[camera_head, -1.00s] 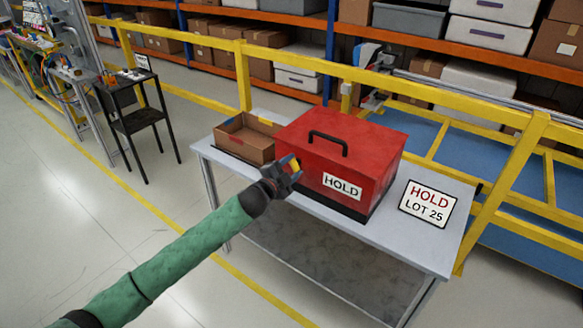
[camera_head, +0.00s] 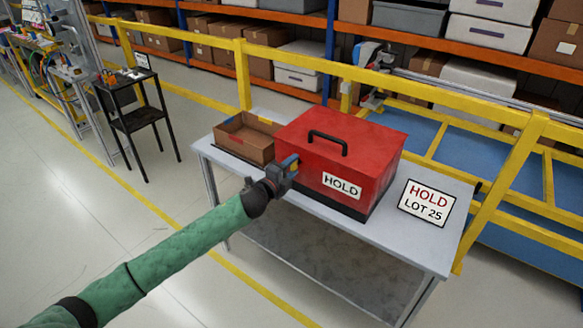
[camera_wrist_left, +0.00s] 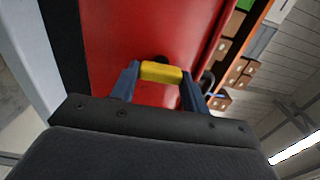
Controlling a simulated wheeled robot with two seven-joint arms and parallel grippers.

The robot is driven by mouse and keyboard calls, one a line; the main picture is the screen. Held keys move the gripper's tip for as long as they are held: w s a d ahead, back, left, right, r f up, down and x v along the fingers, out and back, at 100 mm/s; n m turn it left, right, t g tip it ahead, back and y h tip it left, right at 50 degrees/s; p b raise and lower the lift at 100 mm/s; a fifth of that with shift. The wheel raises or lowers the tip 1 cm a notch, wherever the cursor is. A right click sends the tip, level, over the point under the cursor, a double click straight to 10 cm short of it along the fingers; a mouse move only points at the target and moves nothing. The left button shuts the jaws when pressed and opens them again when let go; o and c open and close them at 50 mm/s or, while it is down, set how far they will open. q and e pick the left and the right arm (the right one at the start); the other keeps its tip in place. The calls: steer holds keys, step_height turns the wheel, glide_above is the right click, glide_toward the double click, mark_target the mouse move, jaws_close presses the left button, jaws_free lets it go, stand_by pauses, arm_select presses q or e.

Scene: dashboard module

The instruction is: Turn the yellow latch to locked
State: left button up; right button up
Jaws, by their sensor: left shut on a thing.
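The yellow latch (camera_wrist_left: 161,72) is on the front face of the red box (camera_head: 350,138); it shows clearly in the left wrist view. My left gripper (camera_wrist_left: 159,80) is shut on the latch, with one blue-grey finger at each end of it. In the left wrist view the latch lies across the gap between the fingers. In the head view my left gripper (camera_head: 287,168) is at the front left of the box, and the latch is mostly hidden by it. My right gripper is not in view.
The box stands on a grey table (camera_head: 415,240). A cardboard tray (camera_head: 240,150) is left of it, and a "HOLD LOT 25" sign (camera_head: 427,203) lies to its right. A yellow rail (camera_head: 410,90) runs behind the table.

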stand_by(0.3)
arm_select(q)
steer(key=o, duration=1)
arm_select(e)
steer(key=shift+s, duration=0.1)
arm_select(q)
steer(key=shift+s+a+f, duration=0.15)
steer(key=shift+s+a, duration=0.15)
steer(key=shift+s, duration=0.05)
steer(key=b+v, duration=0.2)
steer(key=v, duration=0.5)
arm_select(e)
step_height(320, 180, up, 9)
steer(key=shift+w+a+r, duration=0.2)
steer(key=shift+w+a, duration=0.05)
